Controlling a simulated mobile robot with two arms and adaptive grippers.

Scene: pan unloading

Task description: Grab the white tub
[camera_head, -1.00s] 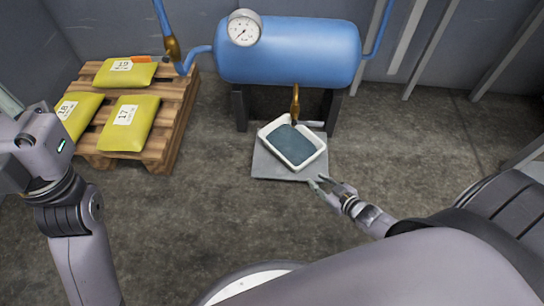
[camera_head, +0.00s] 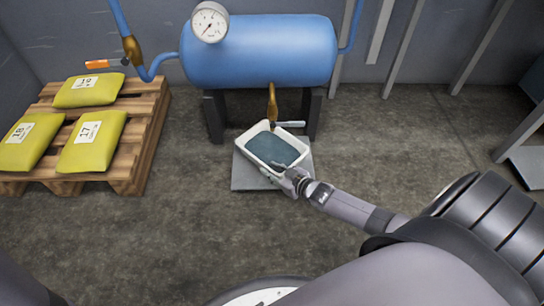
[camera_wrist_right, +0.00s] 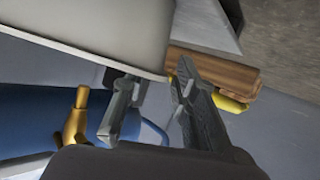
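The white tub (camera_head: 242,143) holds dark liquid and stands on a grey slab (camera_head: 249,182) under the blue tank's tap. My right gripper (camera_head: 272,173) is at the tub's near wall, towards its right corner. In the right wrist view the tub's pale wall (camera_wrist_right: 90,25) fills the upper left. The two fingers of my right gripper (camera_wrist_right: 155,78) are apart there, close to the tub's lower edge and corner. Whether they touch the wall is unclear. My left gripper is out of view.
A blue tank (camera_head: 258,55) with a gauge (camera_head: 210,22) stands behind the tub, its brass tap (camera_head: 272,100) above the tub. A wooden pallet (camera_head: 148,130) with yellow bags (camera_head: 91,141) is on the left. The floor in front and to the right is clear.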

